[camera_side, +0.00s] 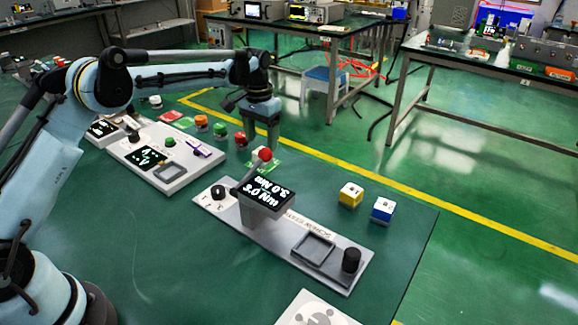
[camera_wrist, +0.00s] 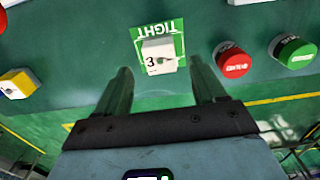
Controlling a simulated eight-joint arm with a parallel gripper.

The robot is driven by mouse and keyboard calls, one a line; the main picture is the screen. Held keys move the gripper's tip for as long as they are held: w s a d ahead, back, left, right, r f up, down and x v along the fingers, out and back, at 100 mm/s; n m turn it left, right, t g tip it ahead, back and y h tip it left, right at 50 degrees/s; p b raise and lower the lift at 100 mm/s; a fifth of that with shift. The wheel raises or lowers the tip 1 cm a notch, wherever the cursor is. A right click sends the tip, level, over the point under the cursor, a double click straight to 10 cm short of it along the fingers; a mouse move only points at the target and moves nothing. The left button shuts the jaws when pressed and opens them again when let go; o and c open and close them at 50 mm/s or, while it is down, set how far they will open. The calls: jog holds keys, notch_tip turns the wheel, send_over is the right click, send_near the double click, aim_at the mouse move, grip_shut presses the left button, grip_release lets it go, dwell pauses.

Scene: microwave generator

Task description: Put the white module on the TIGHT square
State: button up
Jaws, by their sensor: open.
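The white module (camera_wrist: 158,57), with a 3 on its top, sits on the green TIGHT square (camera_wrist: 143,32) in the wrist view. The word TIGHT and the square's edges show around it. In the side view the square (camera_side: 268,168) is partly covered by a lever's red knob, and a little of the white module (camera_side: 257,156) shows beside that knob. My gripper (camera_wrist: 161,72) is open, with its fingers apart and pointing toward the module. Nothing is held between them. In the side view my gripper (camera_side: 267,145) is just above the module.
A grey screw station (camera_side: 285,235) with a lever and display stands close in front of the square. Red (camera_wrist: 232,62) and green (camera_wrist: 292,52) round pieces stand beside it. A yellow module (camera_side: 350,195) and a blue module (camera_side: 382,210) stand to the right, with clear table beyond.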

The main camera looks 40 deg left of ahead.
jog(key=s+d+r+t, duration=0.1)
jog(key=s+r, duration=0.2)
jog(key=r, duration=0.4)
jog(key=s+d+r+t, duration=0.1)
jog(key=s+r, duration=0.1)
jog(key=r, duration=0.5)
jog(key=s+d+f+t, duration=0.1)
jog(key=s+f+t, duration=0.1)
jog(key=s, duration=0.8)
jog(key=s+d+f+t, duration=0.2)
jog(key=s+f+t, duration=0.1)
jog(key=s, duration=0.8)
jog(key=shift+f, duration=0.5)
